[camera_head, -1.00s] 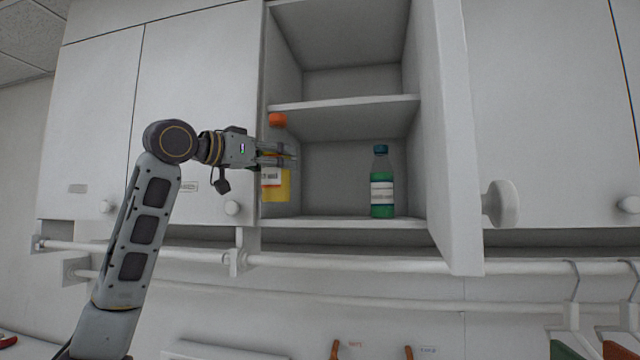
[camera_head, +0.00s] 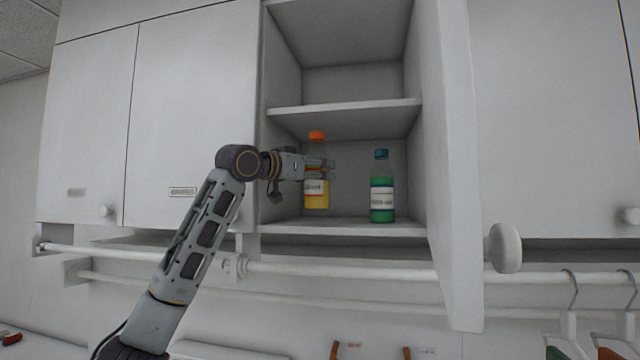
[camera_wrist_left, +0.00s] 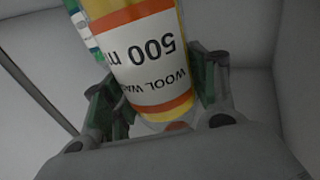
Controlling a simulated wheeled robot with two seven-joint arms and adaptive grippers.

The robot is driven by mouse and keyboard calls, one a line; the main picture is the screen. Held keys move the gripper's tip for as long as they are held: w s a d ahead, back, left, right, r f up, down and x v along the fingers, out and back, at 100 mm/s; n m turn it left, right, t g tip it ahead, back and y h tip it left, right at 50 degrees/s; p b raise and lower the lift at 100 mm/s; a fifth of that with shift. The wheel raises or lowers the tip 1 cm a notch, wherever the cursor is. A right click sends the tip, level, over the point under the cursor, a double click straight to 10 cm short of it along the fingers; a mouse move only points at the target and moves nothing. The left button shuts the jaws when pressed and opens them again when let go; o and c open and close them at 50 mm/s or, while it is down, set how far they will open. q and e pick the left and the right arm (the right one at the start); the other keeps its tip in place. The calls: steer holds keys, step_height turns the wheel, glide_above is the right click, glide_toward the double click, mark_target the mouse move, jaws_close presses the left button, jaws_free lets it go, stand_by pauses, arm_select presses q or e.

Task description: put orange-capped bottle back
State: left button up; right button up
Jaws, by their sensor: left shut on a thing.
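The orange-capped bottle (camera_head: 317,194) holds yellow liquid and stands upright inside the open cabinet, over the left part of the lower shelf (camera_head: 345,227). I cannot tell whether its base touches the shelf. My left gripper (camera_head: 328,170) reaches in from the left and is shut on the bottle's upper half. In the left wrist view the bottle's label (camera_wrist_left: 150,60) shows between the fingers (camera_wrist_left: 165,100). A teal-capped bottle (camera_head: 382,200) with green liquid stands upright on the same shelf to the right, apart from it. My right gripper is not in view.
The open cabinet door (camera_head: 452,160) stands out on the right with a round knob (camera_head: 504,248). The upper shelf (camera_head: 345,107) is just above the bottles. A white rail (camera_head: 370,269) runs below the cabinet. Shelf room lies between the two bottles.

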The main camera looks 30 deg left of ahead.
mark_target(320, 185)
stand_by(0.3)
arm_select(q)
steer(key=shift+w+d+r, duration=0.1)
steer(key=shift+w+d, duration=0.05)
steer(key=shift+w, duration=0.4)
steer(key=shift+f+p, duration=0.4)
steer(key=shift+f, duration=1.4)
steer(key=shift+f, duration=0.15)
steer(key=o, duration=1.4)
